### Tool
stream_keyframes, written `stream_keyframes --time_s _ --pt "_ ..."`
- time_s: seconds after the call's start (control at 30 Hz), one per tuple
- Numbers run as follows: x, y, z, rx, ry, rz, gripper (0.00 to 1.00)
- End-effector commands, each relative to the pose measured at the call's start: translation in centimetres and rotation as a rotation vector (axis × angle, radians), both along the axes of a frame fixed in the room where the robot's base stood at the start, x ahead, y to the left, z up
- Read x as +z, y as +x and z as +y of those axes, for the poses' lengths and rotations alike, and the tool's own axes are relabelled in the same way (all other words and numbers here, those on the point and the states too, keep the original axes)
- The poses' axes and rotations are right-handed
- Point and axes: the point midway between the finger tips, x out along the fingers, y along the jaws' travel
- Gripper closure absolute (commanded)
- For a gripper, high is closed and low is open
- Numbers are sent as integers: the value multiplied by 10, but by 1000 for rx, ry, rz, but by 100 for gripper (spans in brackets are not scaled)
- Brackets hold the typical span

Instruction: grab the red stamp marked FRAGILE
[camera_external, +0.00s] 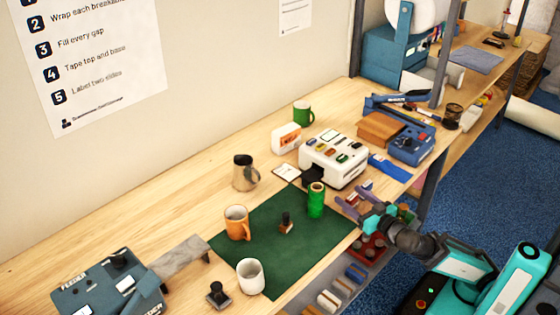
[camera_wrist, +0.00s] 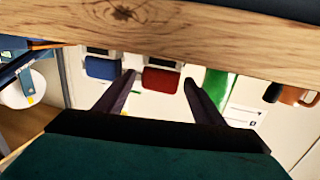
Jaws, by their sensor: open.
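A red block-like thing (camera_wrist: 161,80) with a pale top part shows in the wrist view, between and beyond my fingertips. I take it for the red stamp, but no FRAGILE lettering can be read. A blue one like it (camera_wrist: 102,68) is to its left. In the wrist view my fingers (camera_wrist: 160,84) are spread apart with nothing held. Whether they touch the red thing cannot be told. In the external view my fingers partly hide that spot.
A white label machine (camera_external: 335,158) is behind my gripper. A wooden edge (camera_wrist: 200,38) crosses the wrist view.

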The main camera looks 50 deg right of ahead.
Motion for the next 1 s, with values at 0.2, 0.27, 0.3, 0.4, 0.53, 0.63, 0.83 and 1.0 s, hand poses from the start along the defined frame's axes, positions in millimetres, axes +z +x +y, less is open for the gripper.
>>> stream_keyframes --time_s 0.2,0.27,0.3,0.4,0.53,0.63,0.83,1.0 --pt "-5 22 -5 -3 1 0 37" --pt "-4 28 -6 -2 0 -1 37" --pt "-4 31 -6 -2 0 -1 37" --pt "-4 36 -8 -2 0 -1 37" --pt "-4 39 -8 0 0 0 37" --pt "-3 39 -9 0 0 -1 37" --pt "-3 39 -9 0 0 -1 37" --pt "-3 39 -9 0 0 -1 37"
